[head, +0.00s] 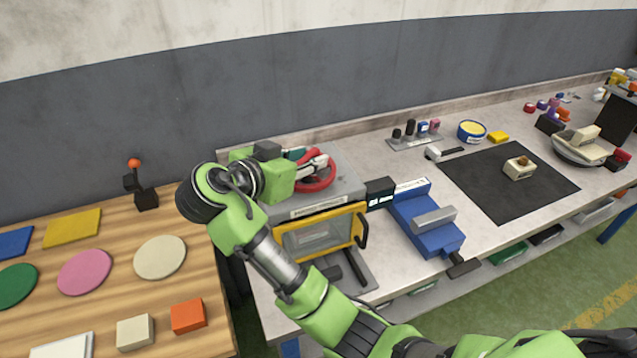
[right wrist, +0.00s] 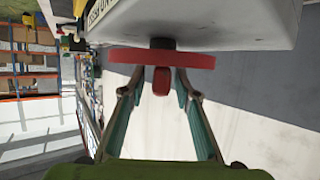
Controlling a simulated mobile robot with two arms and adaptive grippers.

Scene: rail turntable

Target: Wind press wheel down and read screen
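The press (head: 335,208) is a grey box with a yellow-framed window door, at the left end of the grey bench. Its red wheel (head: 322,182) lies on top, partly hidden by my right gripper (head: 318,163). In the right wrist view, the wheel (right wrist: 160,58) has a red handle knob (right wrist: 161,80). The knob stands between the two open fingers of my right gripper (right wrist: 160,78), with a gap on each side. A small dark screen (head: 380,200) is beside the press; its reading is too small to make out. My left gripper is not in view.
A blue vise (head: 428,225) stands just right of the screen. A black mat (head: 508,180) lies farther right. A wooden table (head: 105,290) with coloured discs and blocks is on the left. A lever with an orange ball (head: 135,163) stands at its back.

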